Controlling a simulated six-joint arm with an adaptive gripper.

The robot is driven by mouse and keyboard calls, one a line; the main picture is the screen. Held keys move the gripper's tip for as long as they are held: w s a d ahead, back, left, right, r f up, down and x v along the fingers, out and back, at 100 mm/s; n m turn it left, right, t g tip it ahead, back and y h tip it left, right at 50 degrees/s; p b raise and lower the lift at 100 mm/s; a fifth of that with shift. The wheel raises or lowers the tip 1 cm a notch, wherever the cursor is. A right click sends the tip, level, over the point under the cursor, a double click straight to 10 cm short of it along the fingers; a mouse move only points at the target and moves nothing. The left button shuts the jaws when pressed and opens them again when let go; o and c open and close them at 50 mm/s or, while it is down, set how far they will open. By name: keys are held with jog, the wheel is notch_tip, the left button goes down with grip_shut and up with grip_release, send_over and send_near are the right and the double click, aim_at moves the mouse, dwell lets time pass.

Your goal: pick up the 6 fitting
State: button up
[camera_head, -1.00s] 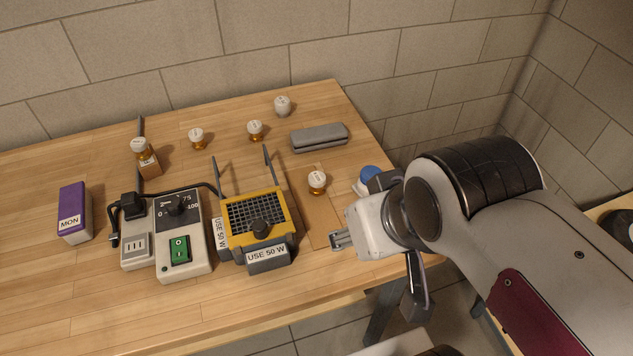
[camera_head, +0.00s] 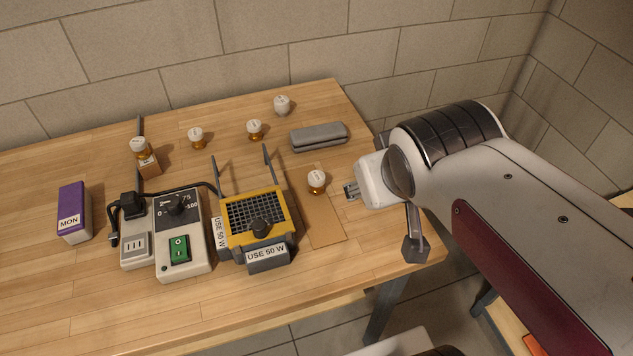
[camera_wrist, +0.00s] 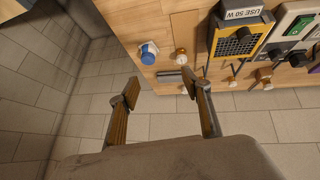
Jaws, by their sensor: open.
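Several small amber fittings with white round tops stand on the wooden table. One fitting (camera_head: 317,182) is on the right, close to my gripper. Others are a fitting at the back (camera_head: 282,105), one at the middle back (camera_head: 255,130), one left of it (camera_head: 196,138) and one on a wooden block (camera_head: 138,145). Their numbers are too small to read, so I cannot tell which is 6. My gripper (camera_head: 351,190) is open and empty, just right of the nearest fitting and apart from it. In the wrist view the open fingers (camera_wrist: 160,88) show, with a fitting (camera_wrist: 181,57) beyond them.
A grey case (camera_head: 319,138) lies behind. A yellow heater (camera_head: 245,215) with upright prongs and a grey switch box (camera_head: 180,262) stand left; a purple MON box (camera_head: 72,210) is farther left. A blue-topped item (camera_wrist: 148,52) shows in the wrist view.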

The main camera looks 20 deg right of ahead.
jog(key=w+d+f+n+t, duration=0.2)
jog(key=w+d, duration=0.3)
jog(key=w, duration=0.5)
jog(key=w+d+f+n+t, duration=0.1)
jog(key=w+d+n+t, duration=0.3)
jog(key=w, duration=0.6)
jog(key=n+g+y, duration=0.3)
jog(key=g+y, duration=0.1)
jog(key=y, duration=0.6)
send_near(318, 175)
jog(key=w, duration=0.1)
jog(key=w+f, duration=0.1)
jog(key=shift+w+a+f, duration=0.1)
jog(key=shift+w+f, duration=0.05)
jog(key=shift+w, duration=0.25)
jog(key=shift+s+a+f+y, duration=0.2)
jog(key=shift+s+a+y, duration=0.15)
jog(key=shift+s+y, duration=0.15)
jog(key=shift+x, duration=1.25)
jog(key=shift+a, duration=0.1)
